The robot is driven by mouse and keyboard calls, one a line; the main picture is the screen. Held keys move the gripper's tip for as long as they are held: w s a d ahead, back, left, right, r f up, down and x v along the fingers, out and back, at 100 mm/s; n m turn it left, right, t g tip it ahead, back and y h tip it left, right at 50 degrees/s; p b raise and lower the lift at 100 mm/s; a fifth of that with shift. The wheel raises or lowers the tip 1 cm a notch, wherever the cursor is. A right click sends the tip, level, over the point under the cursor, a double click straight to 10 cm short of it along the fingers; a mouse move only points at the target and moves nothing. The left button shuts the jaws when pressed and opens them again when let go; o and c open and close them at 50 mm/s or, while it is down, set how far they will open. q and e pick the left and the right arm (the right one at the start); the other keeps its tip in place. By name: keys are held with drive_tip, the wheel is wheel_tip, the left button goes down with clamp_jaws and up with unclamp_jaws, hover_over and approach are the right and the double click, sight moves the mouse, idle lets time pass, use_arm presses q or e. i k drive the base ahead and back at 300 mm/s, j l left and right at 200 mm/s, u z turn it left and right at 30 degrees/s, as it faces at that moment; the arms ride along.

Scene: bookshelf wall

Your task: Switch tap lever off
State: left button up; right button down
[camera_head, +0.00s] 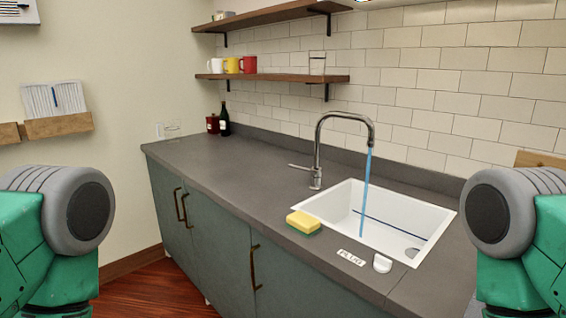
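A chrome tap (318,150) with a tall curved spout stands at the back left of the white sink (331,202). A blue stream of water (364,195) runs from the spout down into the sink. The tap lever (299,167) sticks out to the left from the tap's base, over the dark worktop. My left arm shows at the left edge and my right arm at the right edge, both well apart from the tap. Neither gripper is in view.
A yellow and green sponge (303,222) lies at the sink's front left. A white plug (382,263) and a label (351,258) lie on the front rim. A dark bottle (225,121) stands far back. Shelves (275,77) hang above.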

sight(314, 172)
drive_tip(key=i+j, duration=0.15)
drive_tip(key=j, duration=0.25)
drive_tip(key=i+j, duration=0.2)
drive_tip(key=j, duration=0.25)
drive_tip(key=i+j, duration=0.15)
drive_tip(key=j, duration=0.25)
drive_tip(key=i+j+u, duration=0.1)
drive_tip(key=j, duration=0.3)
drive_tip(key=i+j, duration=0.25)
drive_tip(key=j, duration=0.15)
